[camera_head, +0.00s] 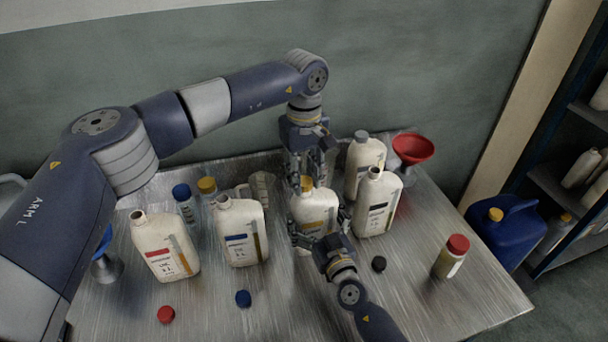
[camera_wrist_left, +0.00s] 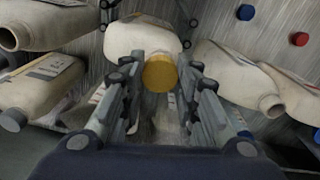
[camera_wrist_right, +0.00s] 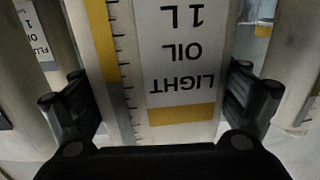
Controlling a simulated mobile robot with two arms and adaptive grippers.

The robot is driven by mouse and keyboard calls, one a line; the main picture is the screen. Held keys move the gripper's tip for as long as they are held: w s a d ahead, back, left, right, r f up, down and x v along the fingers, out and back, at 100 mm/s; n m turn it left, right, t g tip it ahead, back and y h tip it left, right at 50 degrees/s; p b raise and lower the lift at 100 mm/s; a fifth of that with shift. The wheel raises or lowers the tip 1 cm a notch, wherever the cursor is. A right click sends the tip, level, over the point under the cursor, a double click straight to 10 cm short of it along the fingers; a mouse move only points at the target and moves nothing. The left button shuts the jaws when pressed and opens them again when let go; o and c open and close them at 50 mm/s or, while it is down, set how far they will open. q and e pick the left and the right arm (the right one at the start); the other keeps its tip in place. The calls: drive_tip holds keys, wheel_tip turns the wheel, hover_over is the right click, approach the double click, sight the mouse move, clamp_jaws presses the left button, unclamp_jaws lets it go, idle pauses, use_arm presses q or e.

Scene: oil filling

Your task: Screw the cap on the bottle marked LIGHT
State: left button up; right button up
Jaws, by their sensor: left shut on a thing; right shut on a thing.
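The bottle marked LIGHT (camera_head: 315,208) is cream-white with a yellow-banded label and stands upright on the metal table. Its label reads "LIGHT OIL 1 L", upside down, in the right wrist view (camera_wrist_right: 180,60). A yellow cap (camera_head: 306,183) sits at the top of its neck; the cap also shows in the left wrist view (camera_wrist_left: 160,72). My left gripper (camera_head: 307,178) points down from above and is shut on the yellow cap. My right gripper (camera_head: 320,238) is shut on the bottle's body low down, one finger on each side. Whether the cap is threaded cannot be told.
Open bottles with a red label (camera_head: 165,250), a blue label (camera_head: 240,235) and a dark label (camera_head: 377,205) stand alongside. A red cap (camera_head: 166,315), a blue cap (camera_head: 243,298) and a black cap (camera_head: 379,264) lie in front. A red funnel (camera_head: 413,149) is behind right. A red-capped jar (camera_head: 451,258) stands right.

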use_arm(q)
drive_tip(key=shift+f, duration=0.55)
use_arm(e)
drive_tip(key=c, duration=0.6)
use_arm(q)
drive_tip(key=m, duration=0.5)
drive_tip(key=shift+m, duration=0.4)
drive_tip(key=m, duration=0.7)
use_arm(e)
drive_tip(key=shift+f, duration=0.1)
use_arm(q)
drive_tip(key=o, duration=0.7)
drive_tip(key=shift+c, duration=0.2)
